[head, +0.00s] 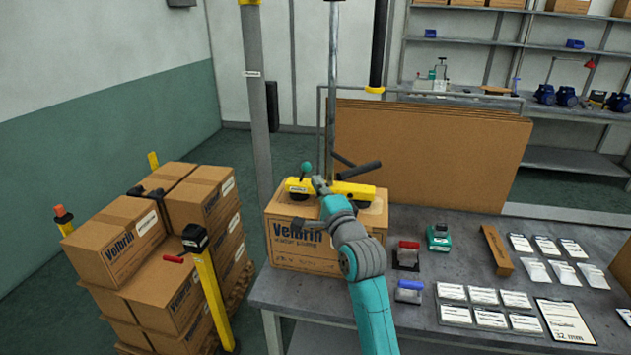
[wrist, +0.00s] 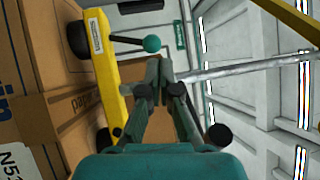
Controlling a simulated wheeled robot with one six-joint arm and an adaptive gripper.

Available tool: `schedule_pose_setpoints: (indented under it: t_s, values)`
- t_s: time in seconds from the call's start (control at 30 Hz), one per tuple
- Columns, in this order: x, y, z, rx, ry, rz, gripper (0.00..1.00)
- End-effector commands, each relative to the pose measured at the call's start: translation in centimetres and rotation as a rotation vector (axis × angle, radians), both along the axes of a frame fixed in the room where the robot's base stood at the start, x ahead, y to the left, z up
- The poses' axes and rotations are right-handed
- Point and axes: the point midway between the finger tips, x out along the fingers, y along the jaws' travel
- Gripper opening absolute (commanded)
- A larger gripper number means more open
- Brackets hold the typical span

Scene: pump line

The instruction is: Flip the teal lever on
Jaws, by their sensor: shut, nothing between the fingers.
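The teal lever (head: 306,168) has a round teal knob on a short dark rod. It stands up from the left part of a yellow lifting bar (head: 350,190). In the wrist view the knob (wrist: 152,44) sits at the upper middle, with its rod running left to the yellow bar (wrist: 103,70). My gripper (head: 319,184) is just right of and below the knob in the head view. In the wrist view my gripper (wrist: 158,66) is shut and empty, its tips close to the knob. I cannot tell whether they touch it.
The yellow bar rests on a Velbrin carton (head: 290,246) at the bench's left end. A dark handle (head: 358,171) sticks out right of the lever. A metal pole (head: 333,80) rises behind. Stacked cartons (head: 120,240) stand left; scanners and labels lie on the grey bench (head: 440,225).

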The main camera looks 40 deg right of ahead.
Motion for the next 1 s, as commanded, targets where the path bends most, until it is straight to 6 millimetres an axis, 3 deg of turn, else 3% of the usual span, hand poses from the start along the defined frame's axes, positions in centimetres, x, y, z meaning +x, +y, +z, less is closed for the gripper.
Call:
schedule_pose_setpoints:
  t_s: [0.5,1.0]
  values:
    - [-7.0,2.3,-0.7,-0.001,0.0,0.0,0.0]
    - [-7.9,2.6,-0.7,0.0,-0.001,0.0,0.0]
